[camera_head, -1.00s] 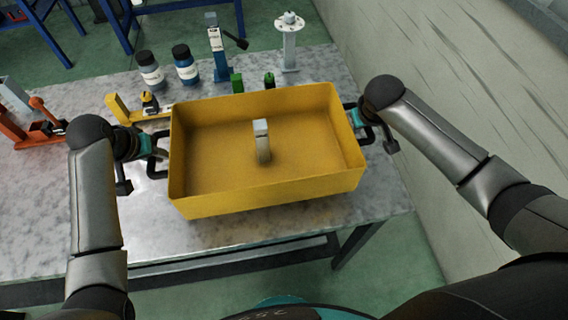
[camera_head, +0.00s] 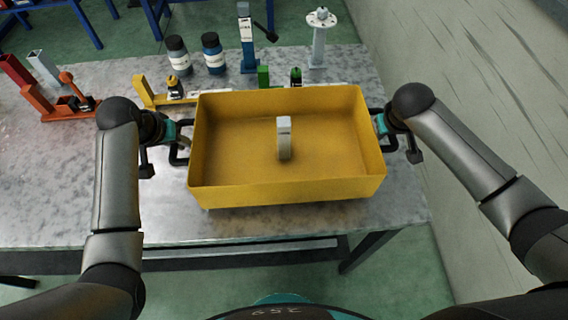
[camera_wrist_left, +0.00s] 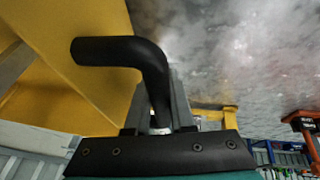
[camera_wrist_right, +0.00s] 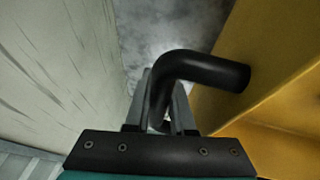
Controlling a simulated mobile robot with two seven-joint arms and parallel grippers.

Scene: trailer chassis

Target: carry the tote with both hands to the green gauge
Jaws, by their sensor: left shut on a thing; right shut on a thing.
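The yellow tote (camera_head: 290,192) is an open box over the near part of the table, with a pale upright block (camera_head: 284,138) inside. I cannot tell whether its base touches the table. My left gripper (camera_head: 180,147) is shut on the black handle at its left end; that handle (camera_wrist_left: 125,52) shows in the left wrist view. My right gripper (camera_head: 384,132) is shut on the right handle, which shows in the right wrist view (camera_wrist_right: 205,68). The green gauge (camera_head: 264,76) stands just behind the tote's back rim, its lower part hidden by the tote.
A yellow gauge (camera_head: 150,97) and an orange-red one (camera_head: 50,108) stand to the left. Two dark bottles (camera_head: 212,53), a blue post (camera_head: 247,45) and a grey flanged stand (camera_head: 319,40) are behind. The table's left front (camera_head: 50,205) is bare. A wall (camera_head: 450,80) is at right.

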